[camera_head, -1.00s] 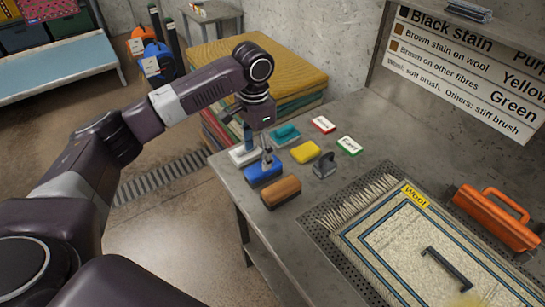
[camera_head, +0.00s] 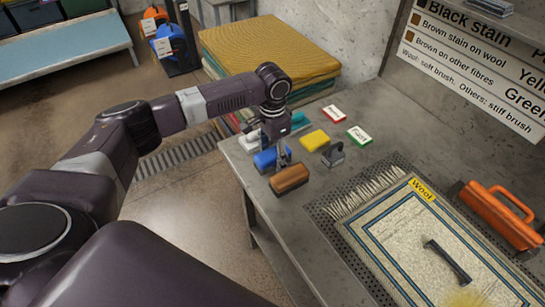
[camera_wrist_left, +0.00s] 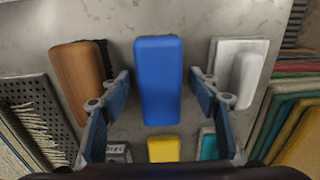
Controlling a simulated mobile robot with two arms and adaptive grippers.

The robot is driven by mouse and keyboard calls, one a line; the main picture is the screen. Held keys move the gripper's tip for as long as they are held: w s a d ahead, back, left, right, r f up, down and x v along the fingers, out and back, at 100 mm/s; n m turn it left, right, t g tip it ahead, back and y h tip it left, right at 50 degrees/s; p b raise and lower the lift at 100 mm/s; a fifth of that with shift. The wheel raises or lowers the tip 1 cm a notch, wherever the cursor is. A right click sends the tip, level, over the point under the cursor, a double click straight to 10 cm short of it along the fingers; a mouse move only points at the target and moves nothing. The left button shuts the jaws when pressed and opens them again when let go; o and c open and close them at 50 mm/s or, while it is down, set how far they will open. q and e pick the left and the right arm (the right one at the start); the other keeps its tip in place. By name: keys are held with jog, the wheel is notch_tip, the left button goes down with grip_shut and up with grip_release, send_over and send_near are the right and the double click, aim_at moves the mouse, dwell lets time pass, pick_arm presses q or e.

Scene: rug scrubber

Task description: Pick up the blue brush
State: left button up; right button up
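The blue brush (camera_head: 264,161) lies on the grey table near its left edge, between a white brush (camera_head: 250,141) and a brown brush (camera_head: 289,178). The right gripper is not in view.
A yellow sponge-like block (camera_head: 315,140), a teal brush (camera_head: 299,118) and a grey tool (camera_head: 333,155) lie close behind. The brown and white brushes flank the fingers. A rug (camera_head: 415,225) and an orange tool (camera_head: 497,215) lie to the right. Stacked rugs (camera_head: 270,50) stand behind.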

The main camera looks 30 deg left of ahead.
aim_at(273, 152)
pick_arm(q)
jog(key=c, duration=1.2)
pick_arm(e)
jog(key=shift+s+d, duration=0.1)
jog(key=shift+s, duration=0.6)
pick_arm(q)
jog(key=shift+r, duration=0.1)
jog(key=shift+w+r, duration=0.1)
jog(key=shift+r, duration=0.35)
notch_tip(273, 152, up, 19)
jog(key=shift+b, duration=1.1)
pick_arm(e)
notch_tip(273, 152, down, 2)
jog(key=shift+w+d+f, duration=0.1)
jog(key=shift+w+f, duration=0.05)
